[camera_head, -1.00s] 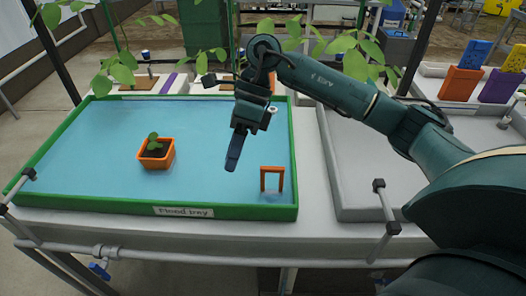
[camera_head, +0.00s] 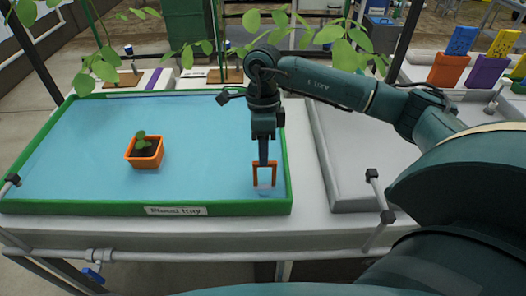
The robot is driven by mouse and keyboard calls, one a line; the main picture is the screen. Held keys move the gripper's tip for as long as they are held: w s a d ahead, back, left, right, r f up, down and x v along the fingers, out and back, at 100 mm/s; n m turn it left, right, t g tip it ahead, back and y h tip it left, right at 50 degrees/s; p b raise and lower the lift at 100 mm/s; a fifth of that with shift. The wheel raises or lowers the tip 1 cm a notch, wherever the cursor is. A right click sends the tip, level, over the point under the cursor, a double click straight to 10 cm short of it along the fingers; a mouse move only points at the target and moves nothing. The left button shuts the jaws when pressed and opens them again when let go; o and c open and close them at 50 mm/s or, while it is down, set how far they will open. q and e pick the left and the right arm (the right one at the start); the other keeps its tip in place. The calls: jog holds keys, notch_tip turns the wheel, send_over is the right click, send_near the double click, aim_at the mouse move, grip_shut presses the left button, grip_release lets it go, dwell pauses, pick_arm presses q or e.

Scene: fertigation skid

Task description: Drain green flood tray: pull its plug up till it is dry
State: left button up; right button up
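The green flood tray (camera_head: 120,209) holds a sheet of blue water across its floor. An orange plug handle (camera_head: 255,176), shaped like an upright arch, stands in the water near the tray's front right corner. A pale patch shows between its legs. My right gripper (camera_head: 263,160) points straight down at the handle, its fingertips overlapping the top bar in the head view. The fingers line up one behind the other, so I cannot tell their gap or whether they touch the bar. My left gripper is out of view.
An orange pot with a seedling (camera_head: 146,160) stands in the water left of centre. A grey empty tray (camera_head: 350,150) lies to the right. A pipe with a blue valve (camera_head: 94,275) runs below the bench front. Leafy plants rise behind the tray.

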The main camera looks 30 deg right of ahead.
jog(key=shift+s+a+f, duration=0.1)
jog(key=shift+s+f, duration=0.05)
jog(key=shift+f, duration=0.7)
jog(key=shift+c, duration=0.2)
grip_shut()
